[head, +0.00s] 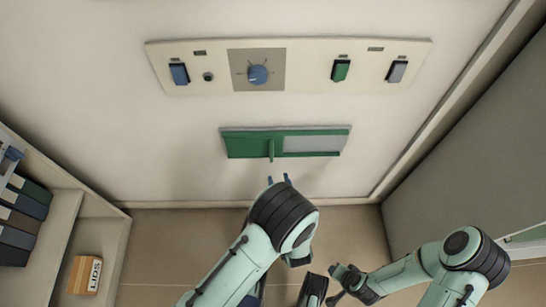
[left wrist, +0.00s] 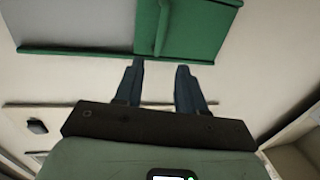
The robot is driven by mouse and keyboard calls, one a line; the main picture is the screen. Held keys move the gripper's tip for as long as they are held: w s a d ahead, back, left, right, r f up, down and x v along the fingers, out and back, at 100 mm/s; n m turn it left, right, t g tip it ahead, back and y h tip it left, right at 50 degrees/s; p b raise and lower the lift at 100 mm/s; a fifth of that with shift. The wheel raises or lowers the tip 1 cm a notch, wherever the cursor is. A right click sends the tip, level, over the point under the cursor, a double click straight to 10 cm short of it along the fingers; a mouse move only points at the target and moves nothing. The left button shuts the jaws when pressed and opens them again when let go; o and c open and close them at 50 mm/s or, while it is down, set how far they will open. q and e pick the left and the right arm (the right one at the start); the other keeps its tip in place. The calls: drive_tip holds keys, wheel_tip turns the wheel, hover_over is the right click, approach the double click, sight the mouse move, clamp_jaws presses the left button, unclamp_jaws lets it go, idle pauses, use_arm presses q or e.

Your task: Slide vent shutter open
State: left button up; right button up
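The vent shutter (head: 248,146) is a green plate with an upright tab (head: 271,150), set in a green-railed frame on the pale wall. The plate covers the left part of the frame, and a grey panel (head: 312,143) shows at the right. In the left wrist view the tab (left wrist: 161,25) stands beyond my fingertips, roughly in line with the gap between them. My left gripper (head: 279,180) is open and empty, just below the tab and apart from it; its two fingers also show in the left wrist view (left wrist: 160,68). My right gripper (head: 345,277) is low, away from the shutter; its finger state is unclear.
Above the shutter is a control panel (head: 210,54) with a blue dial (head: 258,75) and several switches. A shelf (head: 62,225) with binders and a box labelled LIDS (head: 86,275) stands at left. A grey surface (head: 470,150) is at right. The wall around the shutter is clear.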

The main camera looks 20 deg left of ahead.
sight(272, 155)
use_arm(q)
drive_tip(key=b+x, duration=0.1)
drive_tip(key=x, duration=0.7)
drive_tip(key=shift+w+f, duration=0.1)
drive_tip(key=shift+w+a, duration=0.35)
drive_tip(key=shift+w, duration=0.25)
use_arm(e)
drive_tip(key=shift+s+d+f, duration=0.1)
drive_tip(key=shift+d+f, duration=0.15)
drive_tip(key=shift+f, duration=0.4)
drive_tip(key=shift+s+d+f, duration=0.1)
drive_tip(key=shift+d+f, duration=0.15)
drive_tip(key=shift+f, duration=0.35)
use_arm(q)
clamp_jaws()
